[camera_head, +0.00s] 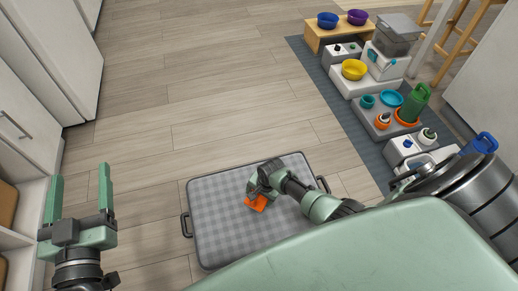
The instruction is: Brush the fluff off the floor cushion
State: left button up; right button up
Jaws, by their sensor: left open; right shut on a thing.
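The floor cushion (215,222) is a grey checked rectangle with dark edging and a dark handle at each side. It lies flat on the wooden floor at the lower middle. My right gripper (258,197) is over the middle of the cushion, shut on an orange thing that looks like the brush (257,204). Whether it touches the cushion is hard to tell. I cannot make out any fluff on the part that shows. My body hides the cushion's lower right. My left gripper (80,189) is open and empty, left of the cushion.
At the right, a dark blue mat (320,68) bears white platforms with a yellow bowl (354,69), a green bottle (413,103) and other pet supplies. A wooden stand (338,33) holds blue and purple bowls. White cabinets line the left. The floor beyond the cushion is clear.

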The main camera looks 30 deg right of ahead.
jog(key=shift+r, duration=0.3)
jog(key=shift+r+p, duration=0.3)
jog(key=shift+p, duration=0.25)
jog(key=shift+r+p, duration=0.25)
jog(key=shift+p, duration=0.05)
jog(key=shift+r+p, duration=0.55)
jog(key=shift+p, duration=0.05)
jog(key=shift+r+p, duration=0.25)
jog(key=shift+p, duration=0.05)
pick_arm(q)
jog(key=s+a+f+g+y, duration=0.1)
jog(key=s+a+f+g, duration=0.2)
jog(key=s+f+g, duration=0.3)
jog(key=s+a+f+g+y+p, duration=0.1)
jog(key=s+a+f+g+y, duration=0.1)
jog(key=s+f+g, duration=0.4)
jog(key=shift+s+a+f+n+y, duration=0.35)
jog(key=shift+a+f, duration=0.5)
jog(key=shift+f, duration=1.6)
pick_arm(e)
jog(key=shift+r, duration=0.45)
jog(key=shift+w+r, duration=0.1)
